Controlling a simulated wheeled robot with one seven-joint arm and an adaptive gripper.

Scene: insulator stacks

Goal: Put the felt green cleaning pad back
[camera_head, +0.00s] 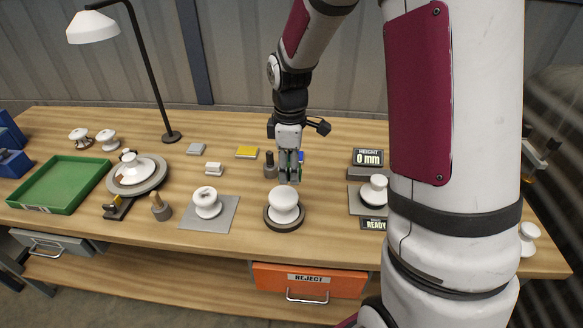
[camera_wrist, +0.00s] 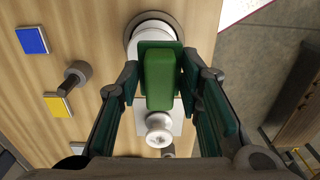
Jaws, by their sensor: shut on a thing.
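My gripper (camera_head: 289,176) is shut on the green felt pad (camera_wrist: 160,80) and holds it above the table, behind the white insulator on the dark round base (camera_head: 284,205). In the wrist view the pad sits between the dark green fingers and partly covers that insulator (camera_wrist: 153,27). In the head view the pad is hard to tell apart from the fingers. A yellow pad (camera_head: 246,152), a grey pad (camera_head: 195,148) and a blue pad (camera_head: 301,156), partly hidden behind my gripper, lie towards the back of the table.
A dark cylindrical tool (camera_head: 270,165) stands just left of my gripper. An insulator sits on a grey plate (camera_head: 226,216). Further left are a brush in a holder (camera_head: 160,207), a round turntable (camera_head: 137,174) and a green tray (camera_head: 73,164). A height gauge display (camera_head: 369,158) stands right.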

